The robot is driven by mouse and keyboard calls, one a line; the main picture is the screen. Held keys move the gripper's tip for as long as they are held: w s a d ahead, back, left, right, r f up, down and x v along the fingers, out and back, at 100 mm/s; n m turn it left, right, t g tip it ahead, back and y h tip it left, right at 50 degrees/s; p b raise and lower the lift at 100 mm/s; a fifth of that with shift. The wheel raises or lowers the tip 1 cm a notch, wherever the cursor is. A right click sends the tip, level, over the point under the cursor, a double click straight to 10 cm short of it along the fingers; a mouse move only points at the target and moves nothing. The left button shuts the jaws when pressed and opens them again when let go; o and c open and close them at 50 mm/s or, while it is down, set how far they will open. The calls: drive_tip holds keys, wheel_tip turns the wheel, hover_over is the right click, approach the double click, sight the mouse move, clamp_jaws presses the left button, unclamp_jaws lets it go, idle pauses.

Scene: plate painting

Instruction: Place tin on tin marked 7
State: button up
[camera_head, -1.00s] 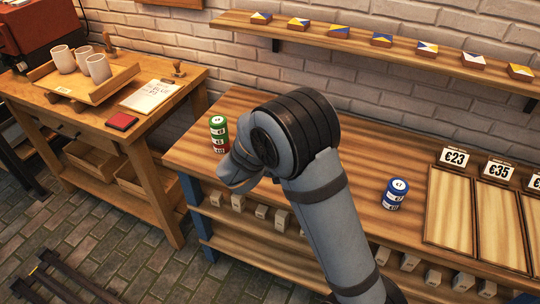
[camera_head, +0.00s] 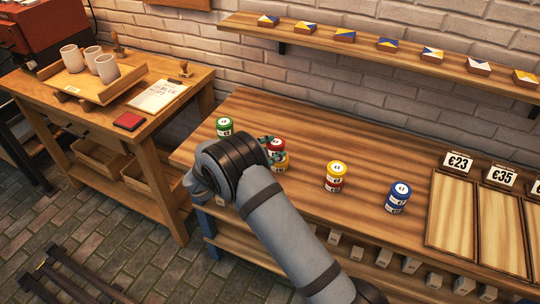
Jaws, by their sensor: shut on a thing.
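My gripper (camera_head: 271,149) is at the back of my arm, with its teal fingers at the sides of a red tin (camera_head: 276,145); it looks shut on it. A yellow tin (camera_head: 282,164) shows just below the red one; I cannot tell whether they touch. A green tin (camera_head: 225,128) stands to the left, its lower side hidden by my arm. A stack of blue tins (camera_head: 398,198) stands further right. The small numbers on the tins are too small to read surely.
The wooden bench (camera_head: 370,150) is clear behind the tins. Trays with price cards (camera_head: 459,162) lie at the right. A wall shelf (camera_head: 400,55) with several painted tiles runs above. A side table (camera_head: 185,98) with a tray of cups (camera_head: 107,68) stands at the left.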

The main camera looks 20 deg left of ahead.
wheel_tip(320, 180, down, 2)
drive_tip(key=shift+f, duration=0.1)
drive_tip(key=shift+s+d+f, duration=0.1)
drive_tip(key=shift+s, duration=0.05)
drive_tip(key=o, duration=1)
drive_tip(key=shift+f, duration=0.1)
drive_tip(key=shift+o, duration=1.4)
drive_tip(key=shift+f, duration=0.1)
drive_tip(key=shift+o, duration=1.2)
